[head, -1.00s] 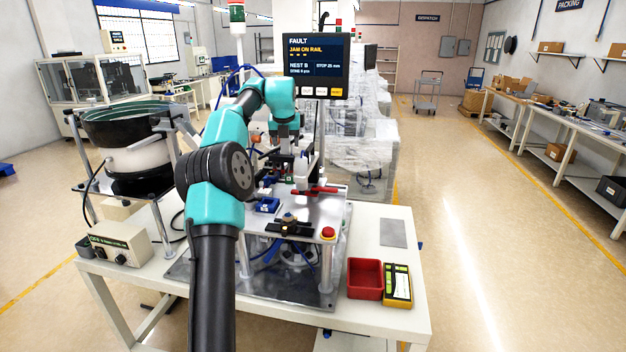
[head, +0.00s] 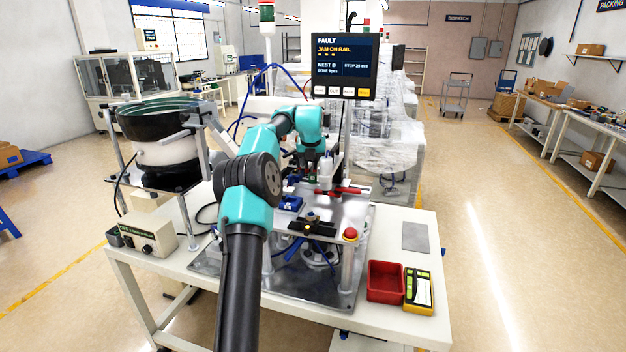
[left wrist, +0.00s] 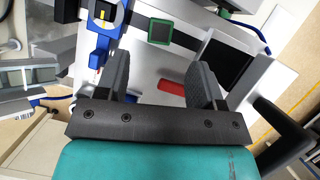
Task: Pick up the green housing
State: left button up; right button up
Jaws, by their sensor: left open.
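The green housing (left wrist: 160,31) is a small square green frame with a grey middle. In the left wrist view it lies on a dark rail, beyond my fingertips and roughly between them. My left gripper (left wrist: 161,62) is open, its two dark fingers well apart with nothing between them. In the head view my left gripper (head: 311,167) reaches down over the feeder machine's plate, and the housing is too small there to tell clearly. My right gripper is not in view.
A blue block (left wrist: 100,45) stands left of the housing, and a red part (left wrist: 171,87) lies below it. In the head view, a bowl feeder (head: 165,135) stands left. A red bin (head: 386,282) and a yellow meter (head: 418,291) sit at the table's front right.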

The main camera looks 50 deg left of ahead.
aim_at(313, 175)
pick_arm(q)
jog(key=shift+x, duration=1.25)
jog(key=shift+f, duration=0.1)
jog(key=shift+x, duration=2.5)
jog(key=shift+s+d, duration=0.1)
jog(key=shift+c, duration=0.3)
jog(key=c, duration=0.9)
jog(key=shift+c, duration=0.2)
